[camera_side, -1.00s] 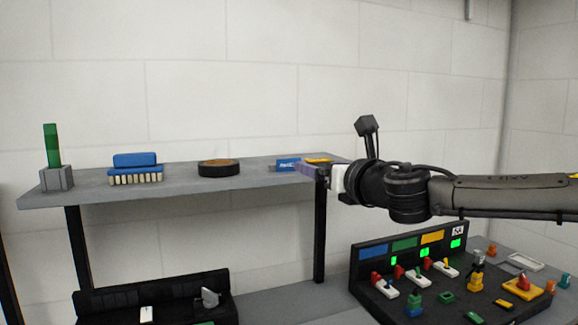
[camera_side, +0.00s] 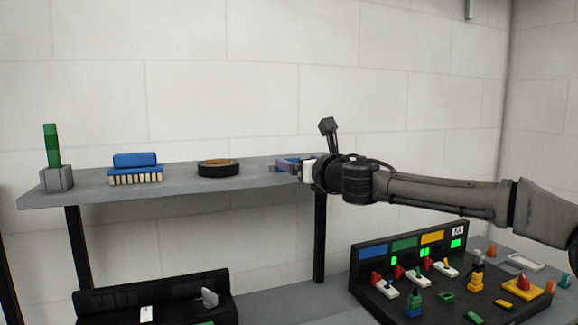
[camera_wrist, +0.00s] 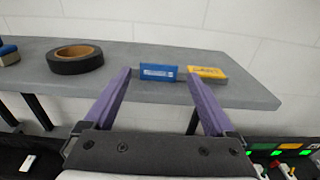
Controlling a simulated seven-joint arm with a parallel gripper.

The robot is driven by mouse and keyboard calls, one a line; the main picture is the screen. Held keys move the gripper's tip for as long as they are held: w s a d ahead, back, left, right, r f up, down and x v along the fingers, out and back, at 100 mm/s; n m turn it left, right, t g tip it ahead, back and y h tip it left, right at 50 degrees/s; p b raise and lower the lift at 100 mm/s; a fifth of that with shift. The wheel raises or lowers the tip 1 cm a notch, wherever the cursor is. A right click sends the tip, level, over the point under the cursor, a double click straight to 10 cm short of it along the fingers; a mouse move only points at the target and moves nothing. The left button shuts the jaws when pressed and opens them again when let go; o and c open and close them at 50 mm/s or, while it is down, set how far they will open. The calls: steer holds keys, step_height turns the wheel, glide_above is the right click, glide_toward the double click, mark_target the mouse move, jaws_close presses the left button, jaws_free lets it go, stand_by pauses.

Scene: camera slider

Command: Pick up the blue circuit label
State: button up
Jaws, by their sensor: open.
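The blue circuit label (camera_wrist: 158,71) is a small blue block with white print, lying on the grey shelf. In the wrist view it sits between the tips of the purple fingers of my gripper (camera_wrist: 159,77), apart from both as far as I can see. My gripper is open and empty, with one finger on each side of the label. In the side view my gripper (camera_side: 292,168) is low at the shelf's right end, and the blue label (camera_side: 283,161) shows only partly behind the fingers.
A yellow label (camera_wrist: 207,73) lies just right of the right finger. A black tape roll (camera_side: 219,168), a blue brush (camera_side: 136,168) and a grey holder with a green piece (camera_side: 57,178) stand further left on the shelf (camera_side: 190,188). A control panel (camera_side: 430,280) is below right.

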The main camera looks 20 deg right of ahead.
mark_target(293, 160)
steer(key=shift+w+f, duration=0.15)
steer(key=shift+w, duration=1.8)
steer(key=c, duration=1.1)
